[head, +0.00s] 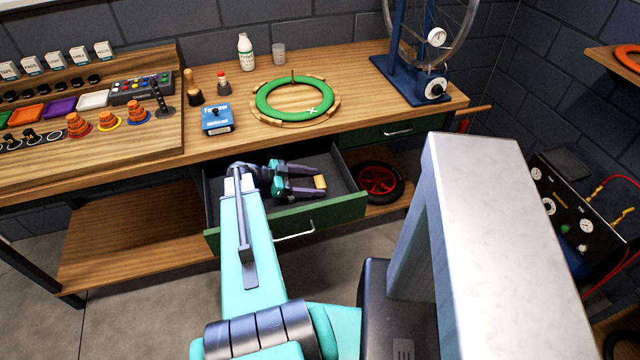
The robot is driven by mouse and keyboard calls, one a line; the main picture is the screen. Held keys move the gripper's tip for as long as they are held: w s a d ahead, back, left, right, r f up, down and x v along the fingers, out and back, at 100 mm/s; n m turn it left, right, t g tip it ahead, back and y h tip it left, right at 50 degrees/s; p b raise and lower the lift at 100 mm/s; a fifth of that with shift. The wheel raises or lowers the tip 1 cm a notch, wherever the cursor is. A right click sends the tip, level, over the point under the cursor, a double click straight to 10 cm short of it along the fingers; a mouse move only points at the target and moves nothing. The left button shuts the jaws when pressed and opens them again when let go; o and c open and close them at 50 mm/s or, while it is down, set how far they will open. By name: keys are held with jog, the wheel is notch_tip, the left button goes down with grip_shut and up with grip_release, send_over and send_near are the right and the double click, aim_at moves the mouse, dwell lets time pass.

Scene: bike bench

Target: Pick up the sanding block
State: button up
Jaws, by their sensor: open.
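The sanding block (320,182) looks like a small tan block inside the open drawer (350,206) under the bench. My gripper (318,184) reaches into the drawer from the left with its two fingers spread. The block shows at the fingertips, between or just below them. I cannot tell whether the fingers touch it or how high they are above it.
The drawer has a green front and a pale handle (295,236). The workbench (370,100) above carries a green ring (268,98), a blue box (216,118), a white bottle (246,52) and a blue wheel stand (405,75). A red-hubbed wheel (378,181) sits right of the drawer.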

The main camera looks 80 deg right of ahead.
jog(key=c, duration=1.1)
jog(key=shift+r, duration=0.1)
jog(key=shift+c, duration=0.2)
notch_tip(320, 180, up, 10)
jog(key=b, duration=0.2)
jog(key=shift+b, duration=0.3)
dwell(0.3)
